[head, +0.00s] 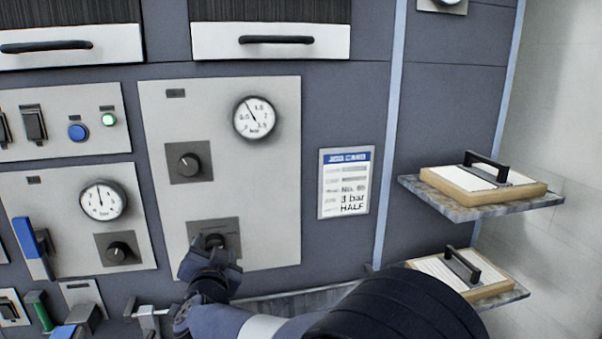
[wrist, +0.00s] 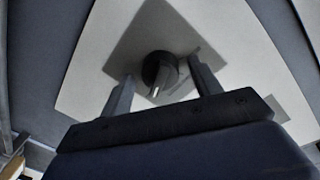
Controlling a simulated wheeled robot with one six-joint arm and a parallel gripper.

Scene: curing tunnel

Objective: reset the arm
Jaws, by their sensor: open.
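My gripper (head: 212,252) is in front of the lower part of the middle control panel (head: 260,190) in the head view. In the wrist view my gripper (wrist: 158,90) is open, with one finger on each side of a round black knob (wrist: 160,72) on a dark square plate. I cannot tell whether the fingers touch the knob. In the head view the gripper hides most of this knob; its plate (head: 230,226) shows around it. My arm reaches up from the bottom of the head view.
Above are another knob (head: 189,163) and a gauge (head: 255,118). A job card (head: 343,183) reading "3 bar HALF" hangs to the right. Two shelves (head: 480,212) (head: 505,297) holding handled boards jut out at right. A blue lever (head: 33,240) and a green handle (head: 40,310) are at left.

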